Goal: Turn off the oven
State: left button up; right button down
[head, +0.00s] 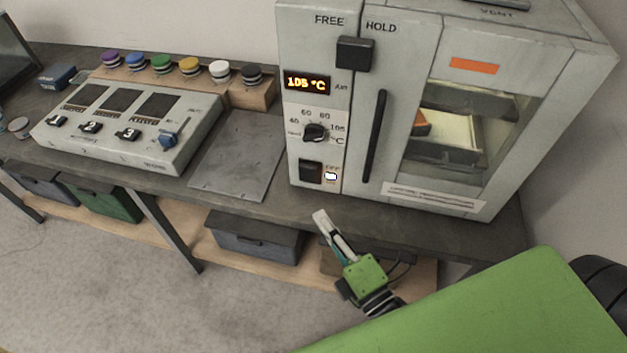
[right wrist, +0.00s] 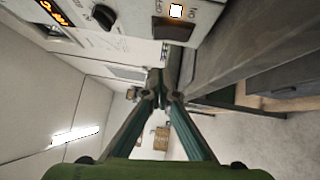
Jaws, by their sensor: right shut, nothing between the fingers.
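The white oven (head: 306,100) stands on the dark bench at the right in the head view. Its display (head: 306,84) glows orange and reads 105 °C. Low on its front panel is a black rocker switch (head: 311,172), with a lit white lamp (head: 331,176) beside it. The switch (right wrist: 172,29) and the lamp (right wrist: 176,11) also show at the top of the right wrist view. My right gripper (head: 321,217) is shut and empty, in front of the bench edge, below the switch and apart from it. Its fingertips also meet in the right wrist view (right wrist: 158,88). My left gripper is out of view.
Above the switch are a dial (head: 316,132) and a FREE/HOLD knob (head: 356,53). A vertical black handle (head: 374,135) stands out from the door. A control box (head: 130,120) with levers and a bare metal plate (head: 237,155) lie left of the oven. Drawers sit on a low shelf.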

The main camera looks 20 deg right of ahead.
jog(key=p, duration=0.2)
send_near(306, 171)
jog(key=w+a, duration=0.3)
jog(key=shift+w+a+r, duration=0.1)
jog(key=shift+a+r, duration=0.1)
jog(key=shift+a, duration=0.15)
jog(key=shift+w+d+r+p, duration=0.1)
jog(key=shift+w+d+p, duration=0.2)
jog(key=shift+w+d, duration=0.8)
jog(key=shift+w, duration=0.3)
jog(key=p, duration=0.1)
jog(key=r+p, duration=0.1)
jog(key=shift+w+d+p, duration=0.15)
jog(key=shift+w+p, duration=0.1)
jog(key=shift+p, duration=0.05)
jog(key=shift+f+m+b, duration=0.3)
jog(key=shift+f+b, duration=0.05)
jog(key=shift+f, duration=0.1)
